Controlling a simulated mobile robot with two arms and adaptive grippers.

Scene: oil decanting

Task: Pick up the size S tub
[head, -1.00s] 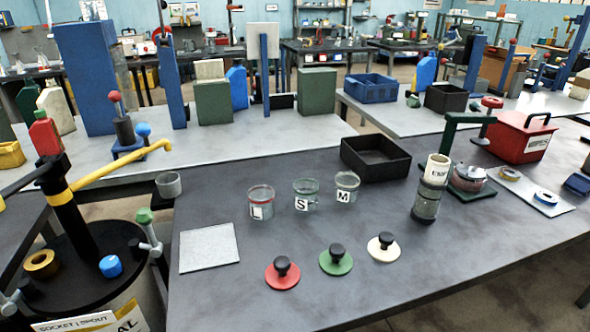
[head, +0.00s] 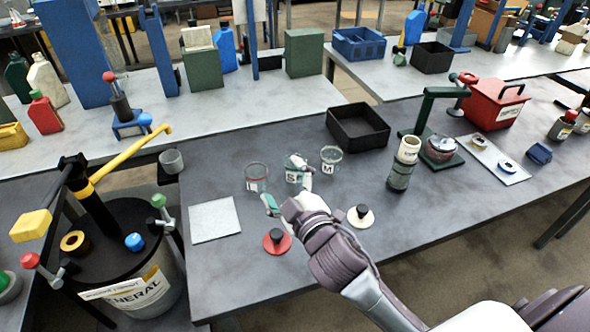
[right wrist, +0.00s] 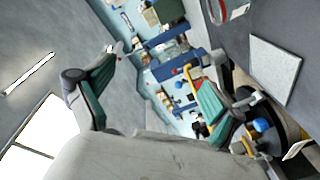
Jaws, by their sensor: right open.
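The size S tub (head: 291,178) is a small clear tub with a white S label, upright on the dark table between the L tub (head: 257,178) and the M tub (head: 331,160). My right gripper (head: 283,181) is open and empty, with one finger overlapping the S tub in the head view and the other left of it, in front of the L tub. I cannot tell whether it touches the S tub. In the right wrist view its two green-padded fingers (right wrist: 155,85) are spread with nothing between them. My left gripper is not in view.
A red lid (head: 277,241) and a cream lid (head: 360,216) lie in front of the tubs. A square grey mat (head: 214,219) lies at left, and a black tray (head: 385,133) stands behind. A labelled cylinder (head: 404,163) stands at right.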

